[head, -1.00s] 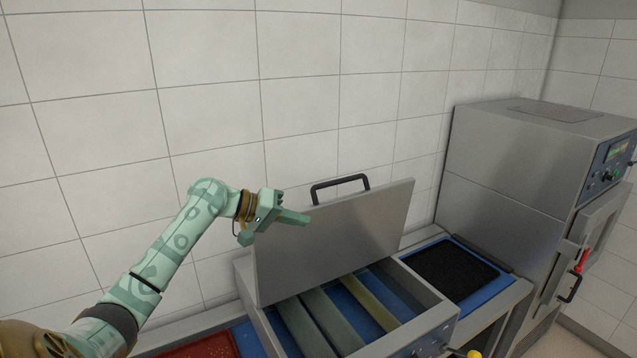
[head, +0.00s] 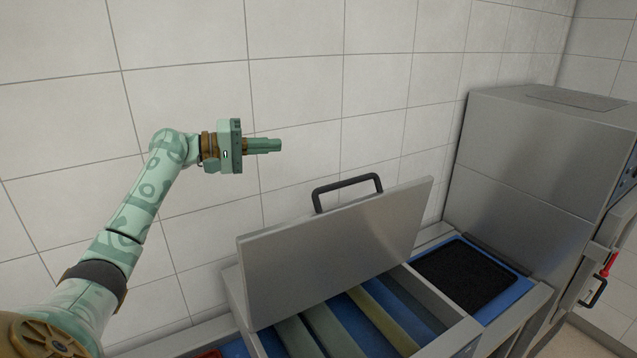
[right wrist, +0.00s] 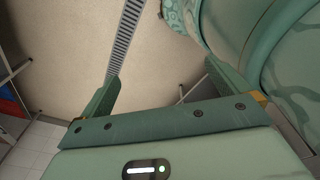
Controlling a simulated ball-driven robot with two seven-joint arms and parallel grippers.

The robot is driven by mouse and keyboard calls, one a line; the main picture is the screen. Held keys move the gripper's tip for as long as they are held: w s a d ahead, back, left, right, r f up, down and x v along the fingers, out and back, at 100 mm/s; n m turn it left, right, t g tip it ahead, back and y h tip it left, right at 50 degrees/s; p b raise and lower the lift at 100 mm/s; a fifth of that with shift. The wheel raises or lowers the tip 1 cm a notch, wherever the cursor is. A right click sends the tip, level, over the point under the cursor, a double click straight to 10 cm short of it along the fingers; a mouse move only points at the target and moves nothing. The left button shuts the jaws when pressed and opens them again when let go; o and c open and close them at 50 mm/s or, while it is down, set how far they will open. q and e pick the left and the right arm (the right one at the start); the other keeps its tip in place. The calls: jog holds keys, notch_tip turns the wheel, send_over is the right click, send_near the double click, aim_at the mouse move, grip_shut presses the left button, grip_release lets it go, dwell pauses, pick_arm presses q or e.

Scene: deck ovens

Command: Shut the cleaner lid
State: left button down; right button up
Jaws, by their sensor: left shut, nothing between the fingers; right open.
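The cleaner lid (head: 335,255) is a flat steel panel with a black bar handle (head: 347,190) on its top edge. It stands raised and tilted over the cleaner (head: 450,338), whose open top shows several long bars over a blue inside. My left gripper (head: 279,145) is shut and empty, in the air above and left of the handle, apart from the lid. My right gripper (right wrist: 106,92) shows in the right wrist view, open and empty, with floor beyond its fingers.
A black mat in a blue tray (head: 513,310) lies right of the cleaner. A steel oven (head: 530,150) with a red-and-black door handle stands at the right. A tiled wall (head: 310,60) runs behind. A floor drain grate (right wrist: 127,30) shows in the right wrist view.

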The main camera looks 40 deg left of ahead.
pick_arm(q)
notch_tip(320, 180, down, 6)
jog(key=b, duration=0.5)
pick_arm(e)
notch_tip(320, 180, down, 6)
pick_arm(q)
jog(key=w+d+f+p, duration=0.2)
jog(key=w+d+p, duration=0.3)
jog(key=w+d, duration=0.2)
jog(key=shift+d+f, duration=0.2)
jog(key=shift+d, duration=0.95)
pick_arm(e)
notch_tip(320, 180, up, 5)
jog(key=shift+d+r, duration=0.15)
pick_arm(q)
jog(key=shift+d, duration=0.1)
